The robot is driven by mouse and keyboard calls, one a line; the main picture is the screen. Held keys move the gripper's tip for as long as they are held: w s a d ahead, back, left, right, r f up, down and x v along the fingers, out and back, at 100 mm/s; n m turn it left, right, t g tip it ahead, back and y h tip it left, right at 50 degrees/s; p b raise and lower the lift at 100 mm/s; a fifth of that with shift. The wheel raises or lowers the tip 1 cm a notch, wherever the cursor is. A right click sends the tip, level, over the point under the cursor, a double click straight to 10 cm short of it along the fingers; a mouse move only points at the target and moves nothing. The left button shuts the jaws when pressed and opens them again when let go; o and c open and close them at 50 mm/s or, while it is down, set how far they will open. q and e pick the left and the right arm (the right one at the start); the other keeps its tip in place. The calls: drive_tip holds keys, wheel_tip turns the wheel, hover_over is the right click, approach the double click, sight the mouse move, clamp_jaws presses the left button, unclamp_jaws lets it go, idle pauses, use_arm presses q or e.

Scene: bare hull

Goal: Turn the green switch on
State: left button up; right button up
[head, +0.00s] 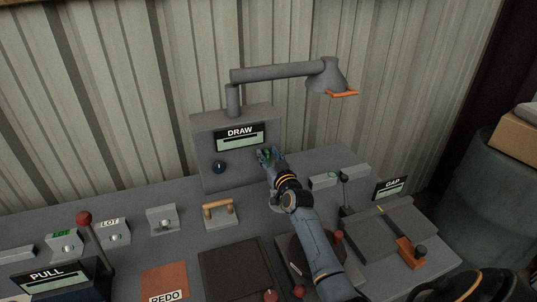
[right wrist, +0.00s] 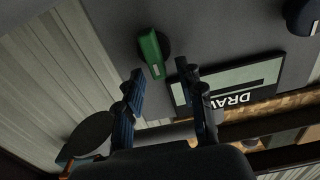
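The green switch (right wrist: 152,55) is a green lever on a dark round base, mounted on the face of the grey box labelled DRAW (head: 205,140). In the head view a bit of green (head: 267,155) shows between the fingers of my right gripper (head: 266,158), right of the dark blue knob (head: 219,167). In the right wrist view my right gripper (right wrist: 160,70) is open, with its two fingers apart. The lever's lower end is between or just beyond the fingertips; I cannot tell whether they touch. My left gripper is not in view.
A grey lamp arm (head: 280,72) with an orange-rimmed head reaches over the box. A wooden handle (head: 218,205), a red-knobbed lever (head: 84,218) and small switches stand left on the bench. A GAP panel (head: 391,188) and an orange slider (head: 410,252) are right.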

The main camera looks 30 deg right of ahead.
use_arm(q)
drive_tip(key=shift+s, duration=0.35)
use_arm(e)
drive_tip(key=shift+w, duration=0.1)
clamp_jaws()
